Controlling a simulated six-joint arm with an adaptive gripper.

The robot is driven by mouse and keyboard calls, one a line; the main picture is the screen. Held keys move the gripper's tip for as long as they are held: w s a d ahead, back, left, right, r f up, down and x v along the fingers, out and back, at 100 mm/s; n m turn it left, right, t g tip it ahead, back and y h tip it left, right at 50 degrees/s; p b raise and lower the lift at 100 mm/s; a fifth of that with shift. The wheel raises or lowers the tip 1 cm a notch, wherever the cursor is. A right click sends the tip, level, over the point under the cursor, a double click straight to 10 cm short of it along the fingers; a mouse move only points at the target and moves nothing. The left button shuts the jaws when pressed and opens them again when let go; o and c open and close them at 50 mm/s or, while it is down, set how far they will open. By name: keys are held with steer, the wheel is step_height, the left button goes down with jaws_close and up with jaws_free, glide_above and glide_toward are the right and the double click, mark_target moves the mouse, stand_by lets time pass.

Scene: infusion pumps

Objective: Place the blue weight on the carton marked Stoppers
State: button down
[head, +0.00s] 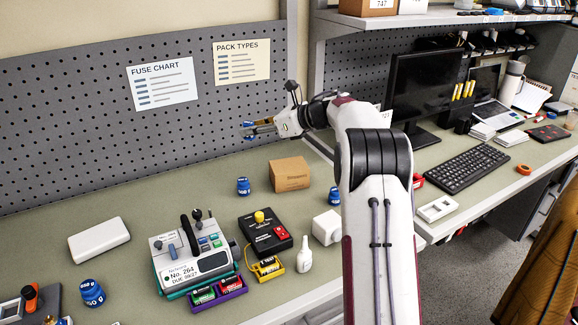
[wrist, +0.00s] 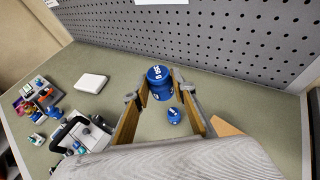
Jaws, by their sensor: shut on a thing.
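My gripper (head: 252,130) is raised above the back of the bench, near the pegboard, shut on a blue weight (wrist: 159,86). In the wrist view the weight sits between the two fingertips, its white-marked top facing the camera. Only small blue parts of it show in the head view. The brown carton (head: 289,174) stands on the bench below and to the right of my gripper in the head view, with small dark print on its front. A corner of the carton (wrist: 224,127) shows right of the fingers in the wrist view. Its top looks bare.
Other blue weights stand on the bench: one left of the carton (head: 243,187), one right of it (head: 334,196), one at front left (head: 92,293). A pump device (head: 190,258), a black control box (head: 265,233) and a white bottle (head: 305,255) stand in front. The pegboard (head: 60,120) rises behind.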

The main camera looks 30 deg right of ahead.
steer(key=s+d+m+t+h, duration=0.1)
steer(key=d+m+h, duration=0.1)
steer(key=d, duration=0.4)
steer(key=m+t+h, duration=0.1)
steer(key=m+h, duration=0.2)
glide_above(289, 174)
steer(key=shift+f, duration=2.2)
steer(key=shift+s+a, duration=0.2)
step_height(289, 174, down, 6)
steer(key=shift+f, duration=0.15)
steer(key=shift+f, duration=1.85)
steer(key=shift+f, duration=0.15)
